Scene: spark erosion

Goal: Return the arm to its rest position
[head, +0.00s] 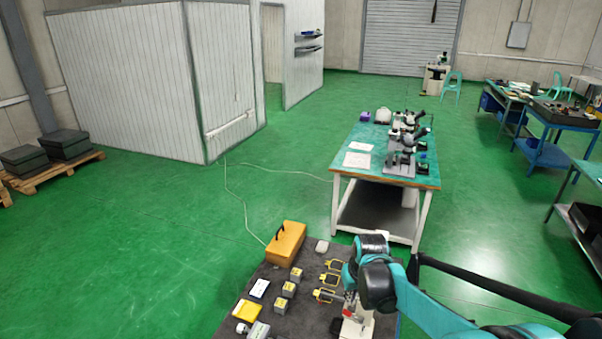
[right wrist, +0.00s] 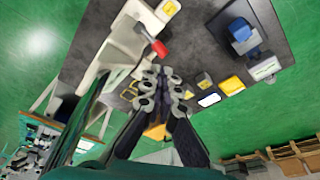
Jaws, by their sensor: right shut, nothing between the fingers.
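My right arm reaches in from the lower right in the head view, over the right side of a dark table (head: 250,298). In the right wrist view my right gripper (right wrist: 160,75) is shut and empty, its linked fingers together above the dark tabletop. My left gripper is in neither view.
The table holds an orange toolbox (head: 286,243), small grey-yellow boxes (head: 289,289), yellow-framed pieces (head: 327,295) and a yellow pad (head: 246,310). Beyond it stands a teal-topped bench (head: 345,176) with microscopes. Green floor is open to the left.

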